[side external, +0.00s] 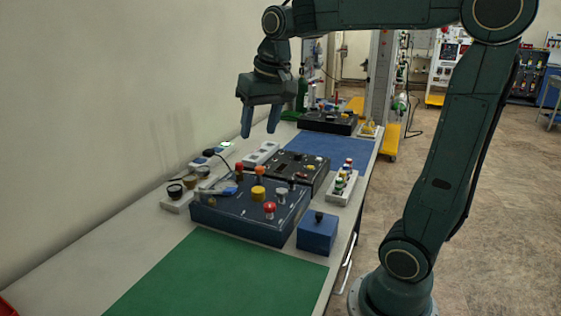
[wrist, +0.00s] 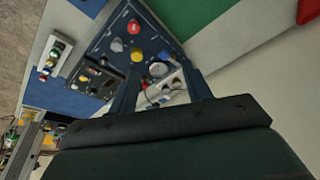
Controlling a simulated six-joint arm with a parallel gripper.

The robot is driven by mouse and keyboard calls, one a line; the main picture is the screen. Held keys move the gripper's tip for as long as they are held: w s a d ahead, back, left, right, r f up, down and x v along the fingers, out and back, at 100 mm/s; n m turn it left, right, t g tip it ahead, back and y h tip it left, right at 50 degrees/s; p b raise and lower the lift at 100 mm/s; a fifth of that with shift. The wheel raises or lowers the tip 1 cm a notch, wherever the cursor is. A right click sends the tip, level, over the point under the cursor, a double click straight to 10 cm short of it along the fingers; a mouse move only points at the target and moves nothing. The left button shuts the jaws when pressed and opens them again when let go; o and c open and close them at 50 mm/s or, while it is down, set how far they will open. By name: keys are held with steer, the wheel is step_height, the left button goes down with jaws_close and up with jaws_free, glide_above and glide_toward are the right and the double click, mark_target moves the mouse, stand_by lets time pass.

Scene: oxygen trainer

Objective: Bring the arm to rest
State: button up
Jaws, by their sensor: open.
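My gripper (side external: 260,119) hangs in the air above the back part of the bench, with its two blue fingers pointing down. The fingers stand apart with nothing between them in the side view. In the wrist view my gripper (wrist: 160,90) also shows spread fingers, with the bench equipment well below. My arm is raised and bent, reaching over the bench from the right. A dark blue panel box (side external: 235,216) with red, yellow and grey knobs lies below and in front of the gripper.
A green mat (side external: 200,280) lies bare at the front of the bench. A blue box (side external: 317,234) stands at the right edge. A dark panel (side external: 290,168) and a white block with knobs (side external: 342,187) stand behind. A blue mat (side external: 335,147) lies further back. The wall is close on the left.

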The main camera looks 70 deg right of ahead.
steer(key=s+a+f+n+t, duration=0.1)
steer(key=s+a+f+n, duration=0.2)
steer(key=s, duration=0.4)
steer(key=s+a+f+n+t, duration=0.1)
steer(key=s+a+f+n, duration=0.1)
steer(key=s+a, duration=0.3)
steer(key=shift+s+a+f+n+t+y, duration=0.35)
steer(key=shift+s+f, duration=0.5)
steer(key=shift+s, duration=0.4)
steer(key=shift+o, duration=0.3)
steer(key=shift+d, duration=0.1)
